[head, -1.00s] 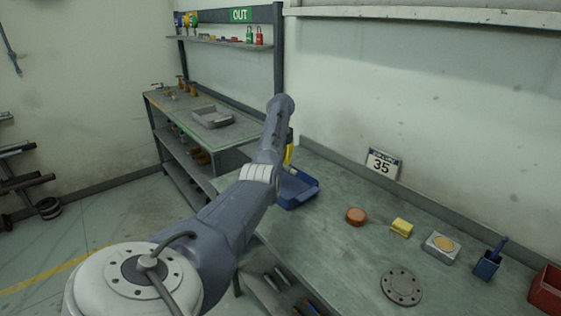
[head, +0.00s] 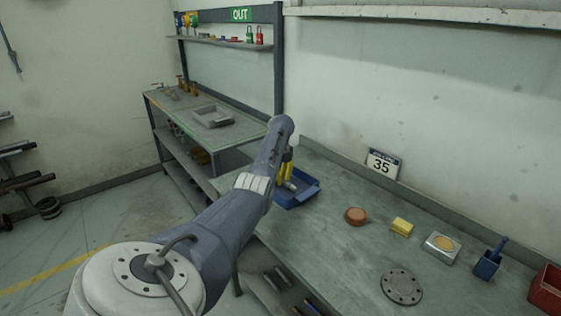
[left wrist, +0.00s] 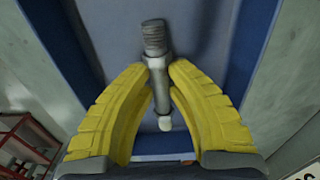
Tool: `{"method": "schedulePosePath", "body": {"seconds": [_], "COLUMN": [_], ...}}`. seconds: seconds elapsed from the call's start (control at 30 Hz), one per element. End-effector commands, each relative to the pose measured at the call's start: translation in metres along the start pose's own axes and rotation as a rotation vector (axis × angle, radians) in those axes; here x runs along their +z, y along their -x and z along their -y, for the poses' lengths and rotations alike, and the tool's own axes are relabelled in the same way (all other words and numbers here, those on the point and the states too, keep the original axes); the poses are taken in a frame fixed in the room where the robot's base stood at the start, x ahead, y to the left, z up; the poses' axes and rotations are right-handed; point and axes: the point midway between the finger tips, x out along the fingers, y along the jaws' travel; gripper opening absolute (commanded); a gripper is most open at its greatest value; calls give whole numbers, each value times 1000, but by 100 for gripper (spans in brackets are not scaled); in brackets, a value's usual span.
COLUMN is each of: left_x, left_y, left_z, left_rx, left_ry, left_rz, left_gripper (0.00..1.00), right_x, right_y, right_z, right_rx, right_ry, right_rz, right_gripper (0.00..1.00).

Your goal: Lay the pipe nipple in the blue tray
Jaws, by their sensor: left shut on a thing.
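The pipe nipple (left wrist: 155,38) is a grey metal piece with a threaded end. In the left wrist view it is between the two yellow fingertips of my left gripper (left wrist: 160,75), which is shut on it. The blue tray (head: 306,192) is on the bench and its blue walls fill the left wrist view behind the nipple (left wrist: 65,45). In the head view the yellow fingers (head: 285,172) point down over the tray, with a small pale piece beside them. I cannot tell whether the nipple touches the tray floor. My right gripper is not in view.
On the bench (head: 330,240), right of the tray, are an orange-brown disc (head: 356,216), a yellow block (head: 402,227), a tin (head: 441,247), a blue holder (head: 487,265), a red bin (head: 546,291) and a grey flange (head: 401,287). A sign reading 35 (head: 382,164) stands behind.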

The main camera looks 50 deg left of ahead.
Motion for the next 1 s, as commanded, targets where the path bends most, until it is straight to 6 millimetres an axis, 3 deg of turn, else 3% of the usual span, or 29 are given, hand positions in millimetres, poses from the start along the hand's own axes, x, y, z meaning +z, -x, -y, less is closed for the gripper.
{"method": "schedulePosePath", "body": {"seconds": [0.37, 0.4, 0.6, 0.87, 1.0], "left_x": [0, 0, 0, 0, 0], "left_y": [-1, -1, -1, -1, 9], "left_z": [0, 0, 0, 0, 1], "left_rx": [-1, -1, 0, 0, -3], "left_ry": [0, 0, 0, 0, 0], "left_rz": [1, 1, 1, 0, 1], "left_gripper": [0, 19, 41, 41, 41], "right_x": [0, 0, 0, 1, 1], "right_y": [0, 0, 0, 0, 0], "right_z": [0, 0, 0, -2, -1], "right_rx": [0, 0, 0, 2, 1], "right_ry": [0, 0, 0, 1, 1], "right_rz": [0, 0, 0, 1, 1], "right_gripper": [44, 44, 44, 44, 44]}}
